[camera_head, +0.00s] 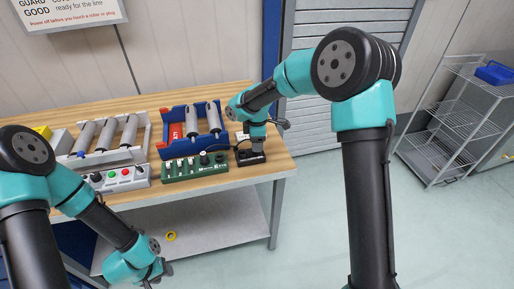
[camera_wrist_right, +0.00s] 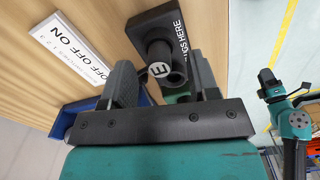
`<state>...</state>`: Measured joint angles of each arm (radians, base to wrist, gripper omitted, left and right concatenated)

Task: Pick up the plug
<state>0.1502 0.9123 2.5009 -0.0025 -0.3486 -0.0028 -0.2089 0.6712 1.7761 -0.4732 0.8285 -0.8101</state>
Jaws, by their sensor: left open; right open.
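The plug (camera_wrist_right: 160,69) is black with a pale disc marked with a letter on its end. It stands on a black block (camera_wrist_right: 148,20) with white lettering that reads "...GS HERE". My right gripper (camera_wrist_right: 163,80) is open, with one finger on either side of the plug; I cannot tell whether they touch it. In the head view my right gripper (camera_head: 253,146) is low over the black block (camera_head: 251,160) at the table's right end and mostly hides the plug. My left gripper (camera_head: 155,274) is open and empty, below the table's front edge, away from the plug.
A green panel (camera_head: 194,168) with several knobs stands left of the black block. Behind it is a blue rack (camera_head: 165,150) with rollers. A white rack (camera_head: 103,159) and a grey button box (camera_head: 121,180) are further left. A white label (camera_wrist_right: 72,54) lies near the block.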

